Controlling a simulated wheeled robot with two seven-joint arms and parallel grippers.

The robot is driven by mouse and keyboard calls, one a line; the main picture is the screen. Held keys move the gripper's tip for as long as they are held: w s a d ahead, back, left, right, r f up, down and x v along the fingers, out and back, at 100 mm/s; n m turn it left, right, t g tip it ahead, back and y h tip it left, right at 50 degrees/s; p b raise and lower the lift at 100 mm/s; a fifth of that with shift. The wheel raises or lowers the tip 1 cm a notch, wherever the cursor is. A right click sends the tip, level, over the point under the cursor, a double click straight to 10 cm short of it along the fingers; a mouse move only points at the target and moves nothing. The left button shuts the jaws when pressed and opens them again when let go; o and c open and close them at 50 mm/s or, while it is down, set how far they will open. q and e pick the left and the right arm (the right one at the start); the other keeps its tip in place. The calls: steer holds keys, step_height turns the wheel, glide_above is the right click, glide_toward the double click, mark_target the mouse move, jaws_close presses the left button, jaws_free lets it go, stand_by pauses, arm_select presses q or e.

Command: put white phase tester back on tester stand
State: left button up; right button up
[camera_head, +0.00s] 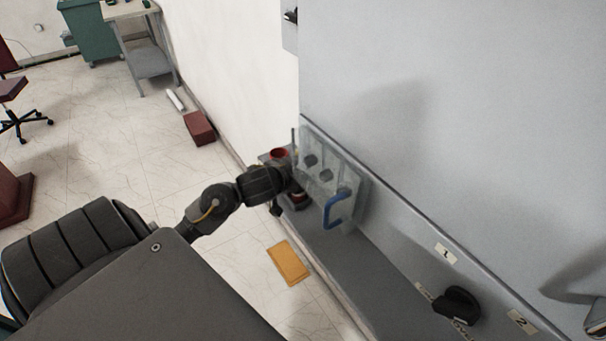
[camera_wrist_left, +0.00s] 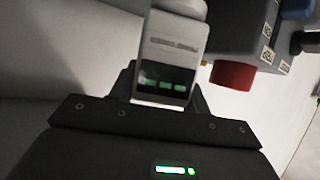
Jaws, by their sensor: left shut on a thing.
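In the left wrist view the white phase tester (camera_wrist_left: 172,48) is a pale, box-shaped body with a dark display and green lit marks. My left gripper (camera_wrist_left: 166,88) is shut on it. In the head view my left gripper (camera_head: 284,176) is beside the grey cabinet, left of a clear panel. The tester cannot be made out clearly there. I cannot identify the tester stand for certain in either view. My right gripper is not clearly visible.
A clear panel (camera_head: 322,172) with a blue handle (camera_head: 336,210) stands close right of my left gripper. A red round object (camera_head: 279,153) is just behind it. The grey cabinet (camera_head: 440,130) fills the right side. A yellow mat (camera_head: 288,262) lies on open floor.

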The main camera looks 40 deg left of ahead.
arm_select(q)
steer(key=shift+f, duration=0.1)
steer(key=o, duration=1.1)
steer(key=shift+s+r, duration=0.15)
steer(key=shift+r, duration=0.1)
steer(key=p+v, duration=0.3)
steer(key=v, duration=0.8)
steer(key=shift+s+p, duration=0.3)
steer(key=shift+s, duration=0.05)
